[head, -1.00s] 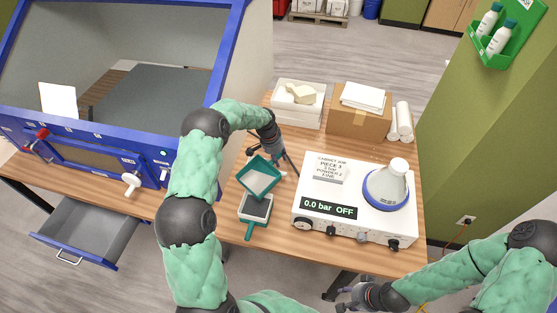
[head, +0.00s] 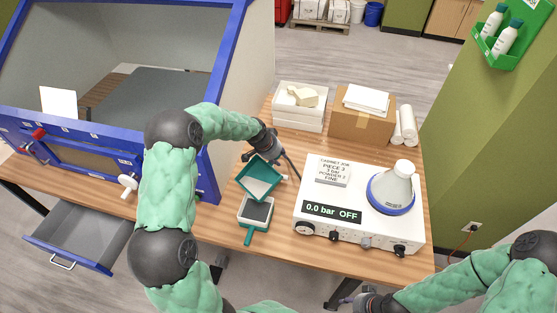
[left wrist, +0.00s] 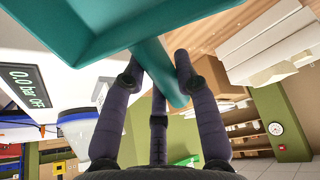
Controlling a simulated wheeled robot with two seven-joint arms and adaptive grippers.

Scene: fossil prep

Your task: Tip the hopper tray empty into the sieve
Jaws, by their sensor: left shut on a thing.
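The hopper tray (head: 256,174) is a teal open scoop, tilted above the sieve. A pale patch, which looks like powder, lies along its lower part; bare teal floor shows above it. My left gripper (head: 272,160) is shut on the tray's handle, behind the tray in the head view. The left wrist view shows the tray (left wrist: 105,28) and its handle (left wrist: 156,72) between the fingers. My right gripper (head: 352,300) is at the bottom edge, mostly cut off.
A white control box (head: 345,215) reading "0.0 bar OFF" stands right of the sieve, with a flask (head: 392,190) on it. A white bin (head: 300,116) and a cardboard box (head: 361,124) are behind. A blue-framed cabinet (head: 211,150) and an open drawer (head: 85,240) are left.

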